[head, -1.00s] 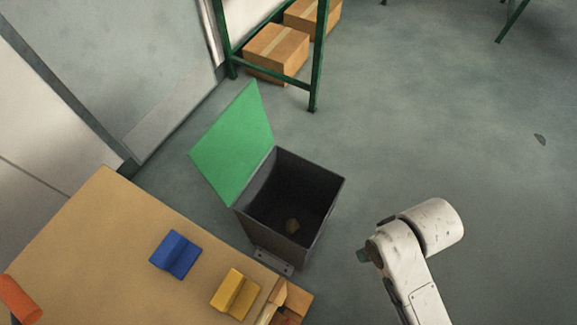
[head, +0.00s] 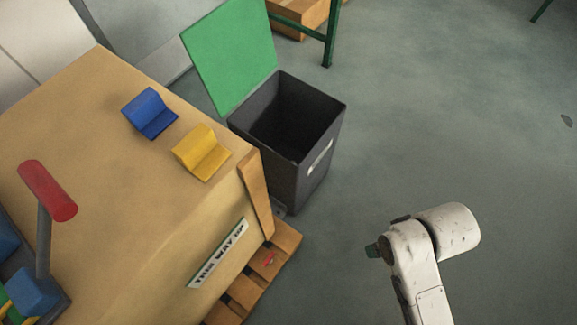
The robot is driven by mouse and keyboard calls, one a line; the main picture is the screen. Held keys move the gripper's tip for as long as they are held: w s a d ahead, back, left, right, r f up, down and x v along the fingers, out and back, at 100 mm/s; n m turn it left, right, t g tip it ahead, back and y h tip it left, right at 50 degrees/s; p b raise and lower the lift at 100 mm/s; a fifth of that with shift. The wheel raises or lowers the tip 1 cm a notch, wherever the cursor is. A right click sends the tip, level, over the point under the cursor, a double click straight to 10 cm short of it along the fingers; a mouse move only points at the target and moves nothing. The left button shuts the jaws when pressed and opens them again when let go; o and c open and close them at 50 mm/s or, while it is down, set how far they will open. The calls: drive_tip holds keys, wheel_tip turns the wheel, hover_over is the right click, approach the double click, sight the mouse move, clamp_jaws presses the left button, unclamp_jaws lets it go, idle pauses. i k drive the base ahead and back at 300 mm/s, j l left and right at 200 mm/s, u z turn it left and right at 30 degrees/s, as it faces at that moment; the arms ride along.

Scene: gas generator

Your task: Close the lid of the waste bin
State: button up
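The waste bin (head: 311,165) is a dark grey square container standing on the floor in the upper middle of the head view. Its green lid (head: 231,52) stands open, tilted up at the bin's left side. The inside of the bin is dark, and I cannot make out its contents. Part of my arm, white and worn, shows at the lower right, apart from the bin. My gripper is not in the picture.
A large tan box (head: 100,150) on a wooden pallet (head: 278,250) stands left of the bin. A blue block (head: 149,113) and a yellow block (head: 201,153) lie on it. A red-handled lever (head: 47,192) stands lower left.

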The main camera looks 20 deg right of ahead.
sight(231, 49)
drive_tip(key=i+l, duration=0.5)
drive_tip(key=i+l+u, duration=0.4)
drive_tip(key=l+u, duration=0.2)
drive_tip(key=i+l+u, duration=0.15)
drive_tip(key=l+u, duration=0.15)
drive_tip(key=l, duration=0.1)
